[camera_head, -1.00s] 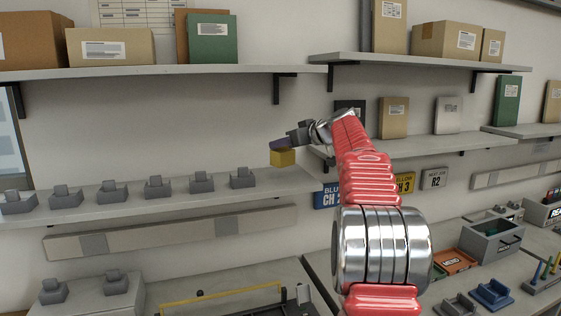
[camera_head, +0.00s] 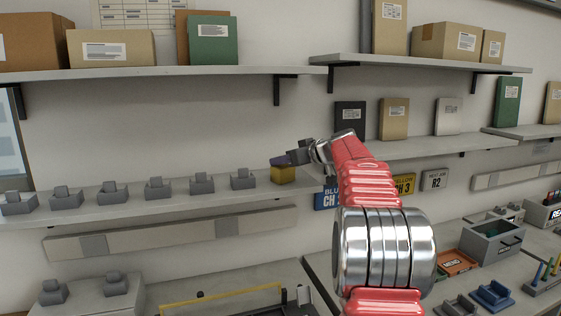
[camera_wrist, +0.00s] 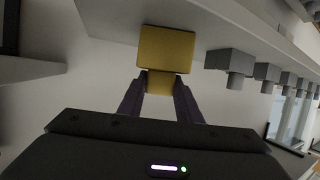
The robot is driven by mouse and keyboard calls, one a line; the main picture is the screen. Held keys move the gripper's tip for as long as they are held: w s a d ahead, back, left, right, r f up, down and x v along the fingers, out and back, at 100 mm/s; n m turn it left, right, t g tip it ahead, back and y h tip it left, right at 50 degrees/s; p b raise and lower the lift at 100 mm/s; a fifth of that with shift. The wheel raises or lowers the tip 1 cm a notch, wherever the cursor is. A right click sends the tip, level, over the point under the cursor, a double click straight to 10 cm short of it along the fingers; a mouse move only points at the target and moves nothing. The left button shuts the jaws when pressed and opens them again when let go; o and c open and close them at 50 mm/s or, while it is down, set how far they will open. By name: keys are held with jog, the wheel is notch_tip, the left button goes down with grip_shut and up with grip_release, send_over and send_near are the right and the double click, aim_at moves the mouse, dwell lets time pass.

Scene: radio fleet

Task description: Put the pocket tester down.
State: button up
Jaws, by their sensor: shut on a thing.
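The pocket tester is a small yellow block (camera_head: 283,174) at the right end of the middle-left shelf in the head view. It is also in the wrist view (camera_wrist: 166,50), between the two dark fingers. My gripper (camera_head: 282,160) is shut on its narrower part, from above and the right. The block is level with the row of grey holders and looks to be at the shelf surface (camera_head: 150,210). I cannot tell whether it fully rests there.
Several grey holders with upright blocks (camera_head: 243,179) stand in a row left of the tester. A wall sign, blue CH (camera_head: 326,197), hangs just right of the shelf end. An upper shelf (camera_head: 160,72) with boxes runs above. My red arm hides part of the right side.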

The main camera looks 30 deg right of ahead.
jog(key=o, duration=1.2)
jog(key=shift+f, duration=0.1)
jog(key=shift+s+d+r, duration=0.1)
jog(key=shift+s+r, duration=0.1)
jog(key=v, duration=1.1)
jog(key=shift+s+r, duration=0.1)
jog(key=shift+s, duration=0.2)
